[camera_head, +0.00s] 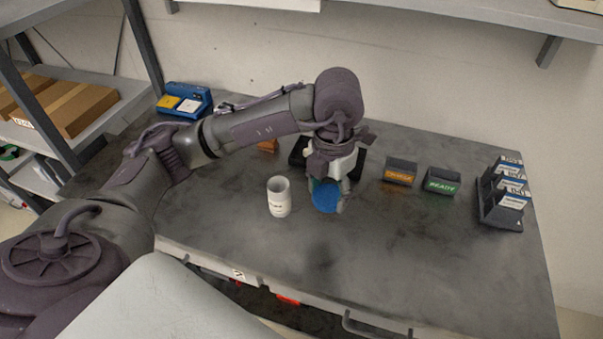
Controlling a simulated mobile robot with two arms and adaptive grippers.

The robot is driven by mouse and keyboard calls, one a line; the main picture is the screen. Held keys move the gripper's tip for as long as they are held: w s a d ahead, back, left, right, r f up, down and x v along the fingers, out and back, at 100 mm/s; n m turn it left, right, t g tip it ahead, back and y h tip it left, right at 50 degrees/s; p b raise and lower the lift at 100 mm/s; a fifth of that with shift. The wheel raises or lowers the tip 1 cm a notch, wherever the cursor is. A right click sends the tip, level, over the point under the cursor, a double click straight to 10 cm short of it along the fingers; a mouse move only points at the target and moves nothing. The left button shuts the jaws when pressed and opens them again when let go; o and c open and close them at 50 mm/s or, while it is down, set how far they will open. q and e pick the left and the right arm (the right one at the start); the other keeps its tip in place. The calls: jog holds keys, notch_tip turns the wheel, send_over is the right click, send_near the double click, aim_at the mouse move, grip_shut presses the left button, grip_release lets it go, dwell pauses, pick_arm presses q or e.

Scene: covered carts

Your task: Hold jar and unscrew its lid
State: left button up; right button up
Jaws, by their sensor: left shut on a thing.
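The fingers are partly hidden behind the lid. My right gripper is not in view.
Two small dark bins labelled in orange (400,172) and green (441,182) stand right of the gripper. A card rack (502,200) is at the far right. A blue box (184,100) sits at the back left. The front and right worktop (420,260) is clear.

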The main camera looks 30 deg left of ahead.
pick_arm(q)
jog(key=n, duration=0.4)
jog(key=shift+w+a+f, duration=0.2)
jog(key=shift+w+a+n, duration=0.1)
jog(key=shift+a+n, duration=0.1)
jog(key=shift+n, duration=0.8)
jog(key=shift+w+a+f, duration=0.25)
jog(key=p, duration=0.3)
send_over(305, 192)
notch_tip(305, 192, down, 6)
jog(key=shift+f, duration=0.2)
notch_tip(305, 192, down, 4)
jog(key=shift+r+p, duration=0.2)
jog(key=shift+p, duration=0.3)
jog(key=shift+f, duration=0.25)
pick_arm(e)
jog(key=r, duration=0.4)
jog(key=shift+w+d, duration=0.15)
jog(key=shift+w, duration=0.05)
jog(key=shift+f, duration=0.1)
